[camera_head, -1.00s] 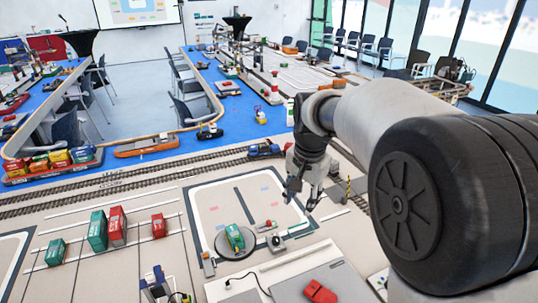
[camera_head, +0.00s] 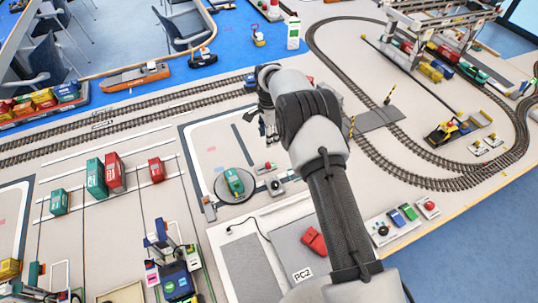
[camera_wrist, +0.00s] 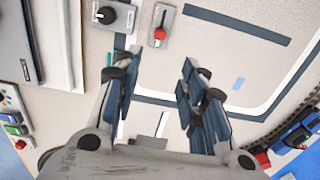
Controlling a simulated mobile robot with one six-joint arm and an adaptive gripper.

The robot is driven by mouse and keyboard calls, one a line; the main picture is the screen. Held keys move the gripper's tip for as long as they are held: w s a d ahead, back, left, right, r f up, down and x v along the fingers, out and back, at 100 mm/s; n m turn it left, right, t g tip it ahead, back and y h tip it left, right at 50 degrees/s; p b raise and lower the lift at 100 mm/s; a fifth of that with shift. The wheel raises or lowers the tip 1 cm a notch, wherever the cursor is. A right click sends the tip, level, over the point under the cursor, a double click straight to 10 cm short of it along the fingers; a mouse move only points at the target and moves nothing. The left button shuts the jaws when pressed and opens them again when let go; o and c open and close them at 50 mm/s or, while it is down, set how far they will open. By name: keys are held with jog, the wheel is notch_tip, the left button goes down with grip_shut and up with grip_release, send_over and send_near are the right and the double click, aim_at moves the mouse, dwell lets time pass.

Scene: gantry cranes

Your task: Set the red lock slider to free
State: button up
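The red lock slider (camera_wrist: 160,35) is a small red knob on a narrow grey plate, at the top of the wrist view left of centre. In the head view the slider (camera_head: 268,165) is small, just right of a round turntable carrying a green container. Which position it is set to cannot be told, as no label is readable. My gripper (camera_wrist: 160,95) is open and empty, its two dark fingers spread apart, with the slider beyond the fingertips and not touched. In the head view my gripper (camera_head: 268,132) shows partly, behind my arm and above the slider in the picture.
A black rotary knob (camera_wrist: 107,15) on a grey plate sits beside the slider. The turntable (camera_head: 225,196) stands close by on the left. A grey laptop-like device (camera_head: 292,255) with a red object (camera_head: 313,241) lies nearer. Railway tracks (camera_head: 125,123) run behind.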

aim_at(269, 163)
notch_tip(269, 163, down, 16)
jog(key=b, duration=0.2)
jog(key=shift+f+b, duration=0.2)
jog(key=shift+b, duration=0.2)
jog(key=shift+c, duration=0.3)
grip_shut()
